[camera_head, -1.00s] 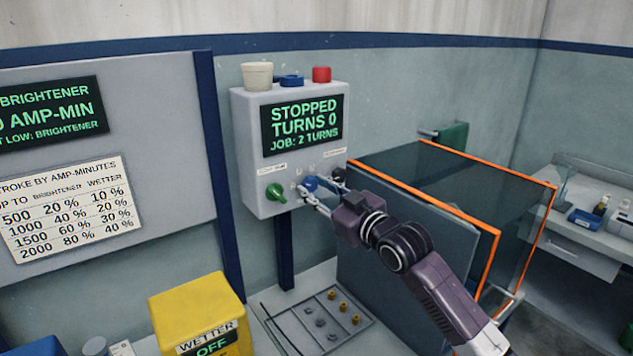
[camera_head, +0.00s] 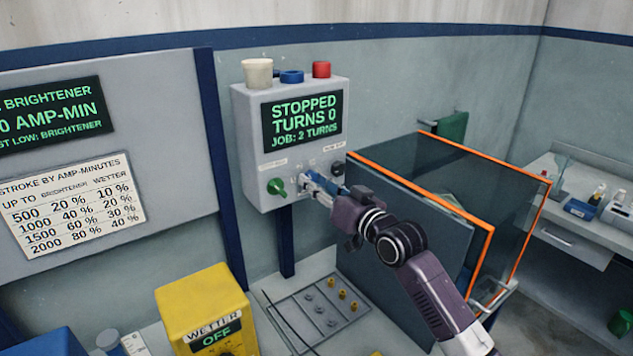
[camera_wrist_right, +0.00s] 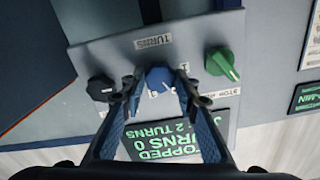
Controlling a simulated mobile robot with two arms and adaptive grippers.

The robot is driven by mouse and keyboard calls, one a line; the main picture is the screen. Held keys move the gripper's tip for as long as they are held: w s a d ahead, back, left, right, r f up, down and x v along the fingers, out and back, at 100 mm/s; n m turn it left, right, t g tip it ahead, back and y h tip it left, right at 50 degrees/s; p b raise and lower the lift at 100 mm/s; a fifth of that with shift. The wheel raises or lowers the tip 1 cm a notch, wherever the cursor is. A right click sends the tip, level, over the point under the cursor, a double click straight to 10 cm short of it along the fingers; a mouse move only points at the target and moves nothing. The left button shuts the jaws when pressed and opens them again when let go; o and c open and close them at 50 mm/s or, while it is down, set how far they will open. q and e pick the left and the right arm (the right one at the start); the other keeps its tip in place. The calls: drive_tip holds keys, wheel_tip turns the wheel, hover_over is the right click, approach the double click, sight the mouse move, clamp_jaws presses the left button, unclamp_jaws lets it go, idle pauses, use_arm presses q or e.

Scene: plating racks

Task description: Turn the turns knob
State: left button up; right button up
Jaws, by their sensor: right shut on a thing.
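The blue turns knob (camera_wrist_right: 158,77) is on the lower front of the grey control box (camera_head: 248,130), beside a plate reading TURNS (camera_wrist_right: 153,41). My right gripper (camera_head: 314,185) is at that knob. In the right wrist view its two fingertips (camera_wrist_right: 158,84) are on either side of the knob, shut on it. In the head view the fingers mostly hide the knob. The box's display (camera_head: 303,122) reads STOPPED, TURNS 0, JOB: 2 TURNS. My left gripper is not in view.
A green knob (camera_head: 276,187) and a black knob (camera_head: 338,168) flank the turns knob closely. Orange-edged clear panels (camera_head: 450,205) stand right of the box, near my right arm. A yellow WETTER box (camera_head: 200,298) and a tray of small parts (camera_head: 290,311) are below.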

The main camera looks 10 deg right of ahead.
drive_tip(key=shift+f, duration=0.1)
drive_tip(key=o, duration=1.2)
drive_tip(key=shift+c, duration=0.2)
drive_tip(key=shift+s, duration=0.1)
drive_tip(key=v, duration=1.1)
drive_tip(key=shift+s+d, duration=0.2)
drive_tip(key=shift+s, duration=0.15)
